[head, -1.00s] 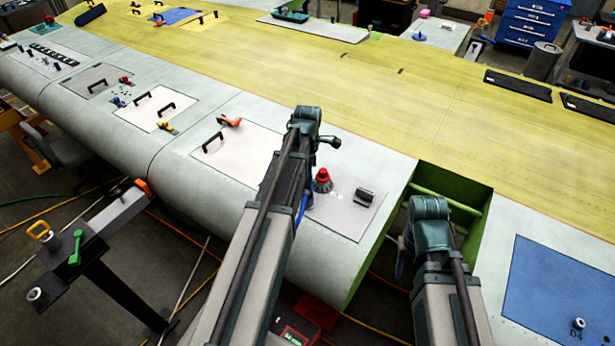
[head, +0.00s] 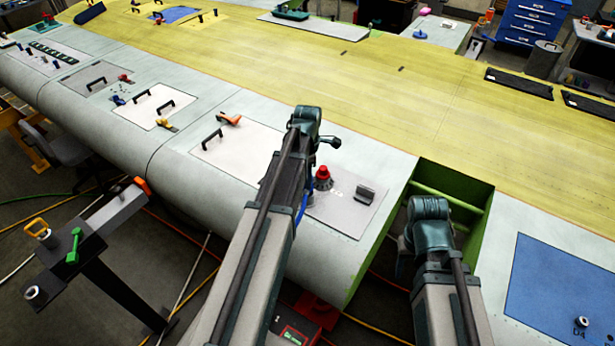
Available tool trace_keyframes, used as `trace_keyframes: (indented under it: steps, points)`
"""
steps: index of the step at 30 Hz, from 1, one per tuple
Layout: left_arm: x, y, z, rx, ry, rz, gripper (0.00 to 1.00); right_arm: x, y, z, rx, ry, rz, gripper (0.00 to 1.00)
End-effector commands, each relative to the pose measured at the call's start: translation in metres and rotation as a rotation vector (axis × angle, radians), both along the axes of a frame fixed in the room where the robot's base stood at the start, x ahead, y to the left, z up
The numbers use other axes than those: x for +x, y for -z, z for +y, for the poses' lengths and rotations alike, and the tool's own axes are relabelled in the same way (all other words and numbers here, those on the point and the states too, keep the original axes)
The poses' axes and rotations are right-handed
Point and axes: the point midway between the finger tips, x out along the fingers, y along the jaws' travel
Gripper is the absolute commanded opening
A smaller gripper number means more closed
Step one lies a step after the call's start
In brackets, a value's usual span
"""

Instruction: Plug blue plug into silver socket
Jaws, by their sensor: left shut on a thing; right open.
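My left gripper (head: 331,142) is over the grey panel on the wing's front edge; its fingers are mostly hidden by my arm. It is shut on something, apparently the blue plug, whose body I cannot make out. A blue cable (head: 302,206) shows beside my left arm, with a bit of blue by the red-topped fitting. The red-topped fitting (head: 322,178) with a grey base stands on that panel. I cannot tell for sure which fitting is the silver socket. My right gripper (head: 401,262) is low before the open green bay, open, its fingers mostly hidden.
The grey panel (head: 345,215) also carries a dark grey bracket (head: 364,193). The open green bay (head: 452,205) is to its right, then a blue panel (head: 560,285) with a small round fitting (head: 582,321). A black stand (head: 110,285) with coloured handles is at left.

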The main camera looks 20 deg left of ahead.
Motion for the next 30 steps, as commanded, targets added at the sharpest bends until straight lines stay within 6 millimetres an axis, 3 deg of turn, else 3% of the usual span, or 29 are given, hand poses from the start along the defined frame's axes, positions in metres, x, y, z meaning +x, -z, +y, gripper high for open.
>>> trace_keyframes:
  steps: [30]
  points:
    - [0.000, 0.017, 0.000, 0.000, 0.000, 0.000, 0.00, 0.000, 0.017, 0.000, 0.000, 0.000, 0.000, 0.50]
